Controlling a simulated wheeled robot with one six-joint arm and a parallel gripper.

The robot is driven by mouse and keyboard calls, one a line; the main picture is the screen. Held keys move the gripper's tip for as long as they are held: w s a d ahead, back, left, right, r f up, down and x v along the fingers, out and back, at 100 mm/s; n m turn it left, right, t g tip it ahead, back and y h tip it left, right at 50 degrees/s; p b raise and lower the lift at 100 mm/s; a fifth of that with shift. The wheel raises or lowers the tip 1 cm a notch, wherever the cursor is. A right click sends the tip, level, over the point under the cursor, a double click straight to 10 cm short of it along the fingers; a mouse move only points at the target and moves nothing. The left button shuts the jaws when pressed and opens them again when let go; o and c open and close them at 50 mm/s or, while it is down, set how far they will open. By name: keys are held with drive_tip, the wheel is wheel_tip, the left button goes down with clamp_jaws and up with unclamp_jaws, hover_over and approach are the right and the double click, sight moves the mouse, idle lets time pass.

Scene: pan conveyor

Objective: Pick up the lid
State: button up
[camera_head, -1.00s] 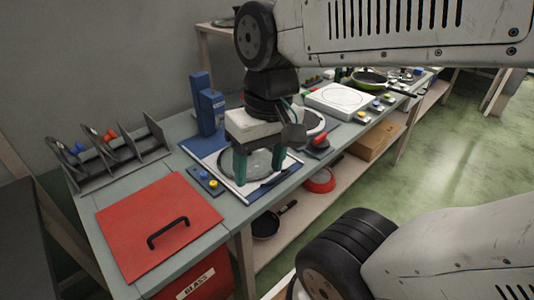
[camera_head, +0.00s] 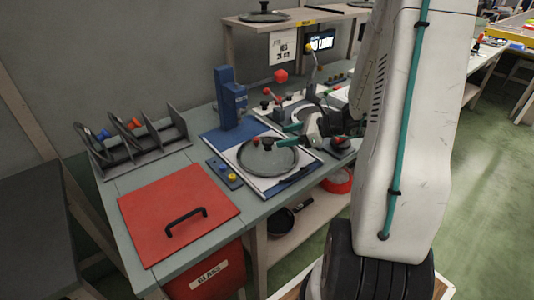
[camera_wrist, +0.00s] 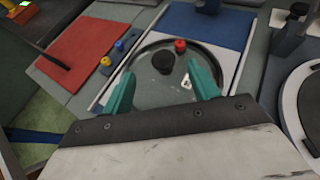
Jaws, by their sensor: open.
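A round clear glass lid (camera_head: 275,165) with a dark rim lies flat on the blue-and-white board (camera_head: 232,133). It has a black knob (camera_head: 267,143) and a small red piece (camera_head: 256,140) beside it. In the wrist view the lid (camera_wrist: 145,92) shows its black knob (camera_wrist: 163,62), red piece (camera_wrist: 180,45) and a small white label. My gripper (camera_head: 279,134) is open and empty, tilted, its teal fingers pointing left near the knob. In the wrist view the gripper (camera_wrist: 164,82) has its fingertips on either side of the lid's near part, with the knob beyond them.
A blue post (camera_head: 227,98) stands behind the board. A red panel with a black handle (camera_head: 186,221) lies at the front left, next to a button box (camera_head: 225,174). A rack (camera_head: 140,140) holds lids at the back left. Another lid (camera_head: 263,15) sits on the upper shelf.

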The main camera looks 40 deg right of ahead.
sight(270, 141)
drive_tip(key=shift+w+d+f+m, duration=0.15)
drive_tip(key=shift+w+f+m, duration=0.05)
drive_tip(key=shift+f+m, duration=0.15)
drive_tip(key=x, duration=0.7)
drive_tip(key=shift+f, duration=0.1)
drive_tip(key=shift+c, duration=0.3)
clamp_jaws()
